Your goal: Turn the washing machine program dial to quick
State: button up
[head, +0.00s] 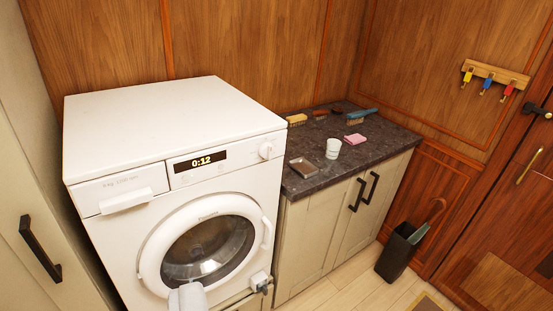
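The white washing machine (175,130) stands at the left, its front facing me. Its program dial (265,151) is a small white round knob at the right end of the control panel. The dial's pointer and labels are too small to read. The display (200,161) shows 0:12. The round door (205,250) looks shut. What appears to be my gripper (262,284) is low at the machine's front right corner, well below the dial and apart from it. Its fingers are too small to tell open from shut. A pale part of my arm shows at the bottom edge.
A dark countertop (385,150) adjoins the machine's right side, with a white cup (333,148), a pink sponge (355,139), a soap dish (303,167) and brushes. A cabinet (30,200) stands close at left. A black bin (396,256) stands on the floor at right.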

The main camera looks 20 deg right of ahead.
aim_at(266, 150)
jog(key=k, duration=1.1)
jog(key=z, duration=0.85)
jog(key=i, duration=2)
jog(key=u, duration=0.75)
